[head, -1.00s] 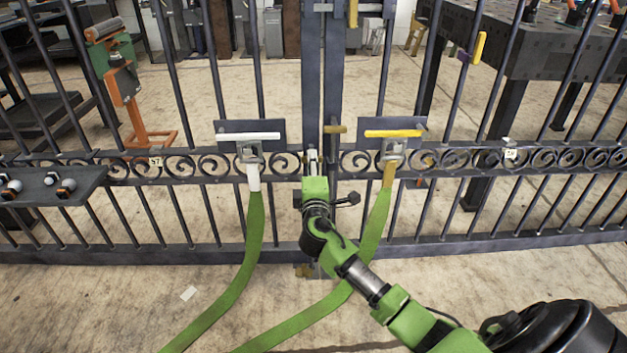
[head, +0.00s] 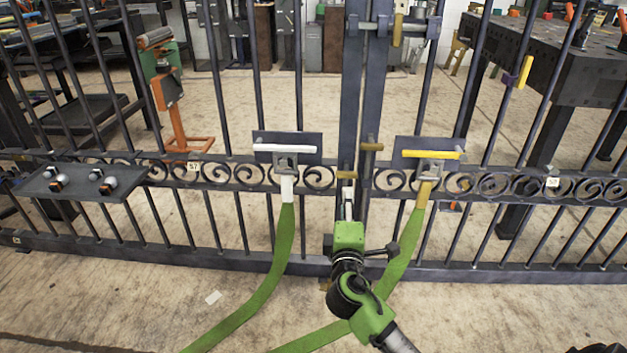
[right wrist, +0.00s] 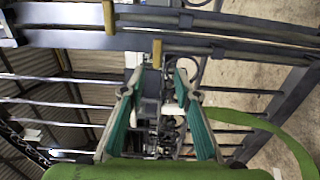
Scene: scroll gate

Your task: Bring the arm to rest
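My right gripper (head: 347,196) is in front of the middle of the dark scroll gate (head: 349,100), just below the brass-coloured pieces on its centre posts. Its arm comes up from the bottom of the head view. In the right wrist view the two green-padded fingers (right wrist: 160,88) are apart, with no held object visible between them. The gate's bars and a brass-coloured piece (right wrist: 157,54) show beyond the fingertips. I cannot tell whether the gripper touches the gate. My left gripper is not in view.
A white handle (head: 285,148) and a yellow handle (head: 430,154) sit on plates on the gate, with green straps (head: 270,280) hanging below. A small shelf (head: 60,190) is at the left. A workbench (head: 560,60) stands behind the gate. The floor in front is mostly clear.

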